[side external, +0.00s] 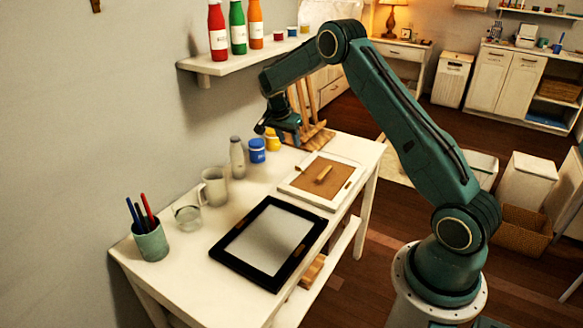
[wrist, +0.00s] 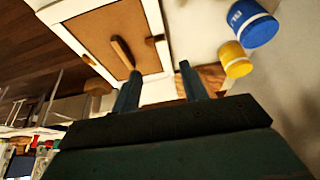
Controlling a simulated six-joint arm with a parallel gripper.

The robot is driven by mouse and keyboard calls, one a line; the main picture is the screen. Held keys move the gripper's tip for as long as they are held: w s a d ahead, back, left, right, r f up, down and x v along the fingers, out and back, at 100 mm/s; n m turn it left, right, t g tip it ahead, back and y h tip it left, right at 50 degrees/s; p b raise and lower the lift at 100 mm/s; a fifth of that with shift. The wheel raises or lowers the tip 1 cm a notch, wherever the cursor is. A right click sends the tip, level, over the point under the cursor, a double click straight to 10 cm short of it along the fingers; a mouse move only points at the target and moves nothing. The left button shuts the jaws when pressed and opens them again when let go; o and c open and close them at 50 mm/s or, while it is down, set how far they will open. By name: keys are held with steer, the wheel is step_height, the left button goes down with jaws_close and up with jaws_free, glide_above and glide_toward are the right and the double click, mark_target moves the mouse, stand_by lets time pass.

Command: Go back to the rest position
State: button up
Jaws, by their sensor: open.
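My gripper (side external: 277,128) hangs from the bent arm above the far end of the white table, near a wooden rack (side external: 312,132) and the blue and yellow jars. In the wrist view my gripper (wrist: 157,80) shows two teal fingers apart, with nothing held between them. A white-framed brown board (side external: 300,180) lies on the table with a small wooden block (side external: 324,173) on it.
A blue jar (side external: 257,151) and yellow jar (side external: 272,141) stand close by my gripper. A grey bottle (side external: 237,157), mug (side external: 214,187), glass (side external: 188,216) and pen cup (side external: 151,242) line the wall side. A black frame (side external: 228,253) lies in front. A shelf (side external: 205,69) with bottles is above.

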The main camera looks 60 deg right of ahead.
stand_by(0.3)
steer(key=s+a+r+n+t+y, duration=0.15)
steer(key=s+a+r+n, duration=0.25)
steer(key=s+a+r, duration=0.5)
steer(key=s+a+r+n+t+y, duration=0.1)
steer(key=s+a+r+n+t, duration=0.3)
steer(key=a+r, duration=0.6)
steer(key=s+a+r+n+y, duration=0.1)
steer(key=s+a+n, duration=0.3)
steer(key=s, duration=0.6)
steer(key=s+a+r+n+y, duration=0.1)
steer(key=s+a+n, duration=0.4)
steer(key=s, duration=0.5)
steer(key=shift+s+a+r+n, duration=0.3)
steer(key=shift+r+n, duration=0.05)
steer(key=shift+n, duration=0.25)
